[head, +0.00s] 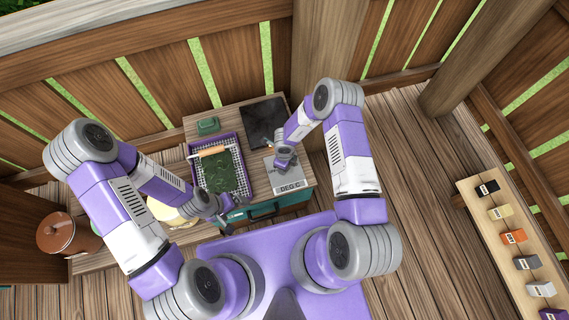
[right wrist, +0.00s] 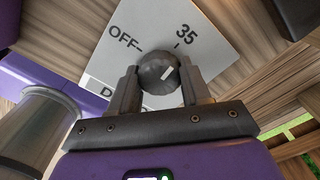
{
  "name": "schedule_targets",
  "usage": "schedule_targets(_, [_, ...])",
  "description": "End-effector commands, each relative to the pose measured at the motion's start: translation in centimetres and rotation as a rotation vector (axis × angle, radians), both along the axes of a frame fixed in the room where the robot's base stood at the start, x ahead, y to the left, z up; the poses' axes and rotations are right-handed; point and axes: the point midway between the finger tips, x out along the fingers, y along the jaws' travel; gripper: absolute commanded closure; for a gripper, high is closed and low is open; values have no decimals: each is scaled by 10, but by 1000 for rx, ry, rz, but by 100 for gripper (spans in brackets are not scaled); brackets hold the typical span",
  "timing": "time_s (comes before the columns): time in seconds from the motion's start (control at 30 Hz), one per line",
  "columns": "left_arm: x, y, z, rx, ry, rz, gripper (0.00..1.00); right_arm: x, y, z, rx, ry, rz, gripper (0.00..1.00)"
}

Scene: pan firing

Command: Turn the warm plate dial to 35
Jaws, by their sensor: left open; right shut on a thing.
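The warm plate (head: 289,188) is a light grey panel lettered "DEG C" at the front right of the small work table. In the right wrist view the plate (right wrist: 112,45) shows the marks "OFF" and "35" beyond its dial. The dial (right wrist: 157,68) is a dark round knob with a white pointer line slanting up and right, roughly toward the 35 side. My right gripper (right wrist: 160,82) is shut on the dial, one finger on each side; in the head view it hides the dial. My left gripper (head: 226,210) is open near the front of the table.
A purple tray (head: 248,176) with a mesh and green contents lies left of the plate. A dark square slab (head: 263,122) and a green item (head: 208,125) are behind. A brown lidded pot (head: 62,233) stands far left. A shelf (head: 492,241) with several small labelled blocks is right.

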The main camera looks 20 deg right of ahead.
Motion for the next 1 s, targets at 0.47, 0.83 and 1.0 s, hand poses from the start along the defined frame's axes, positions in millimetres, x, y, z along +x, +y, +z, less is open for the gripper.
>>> schedule_targets(0.47, [0, 0, 1, 0, 0, 0, 7, 0, 1, 0, 1, -1, -84, 83])
schedule_targets(0.83, [0, 0, 1, 0, 0, 0, 7, 0, 1, 0, 1, -1, -83, 37])
schedule_targets(1.0, [0, 0, 1, 0, 0, 0, 7, 0, 0, 0, 1, -1, -83, 27])
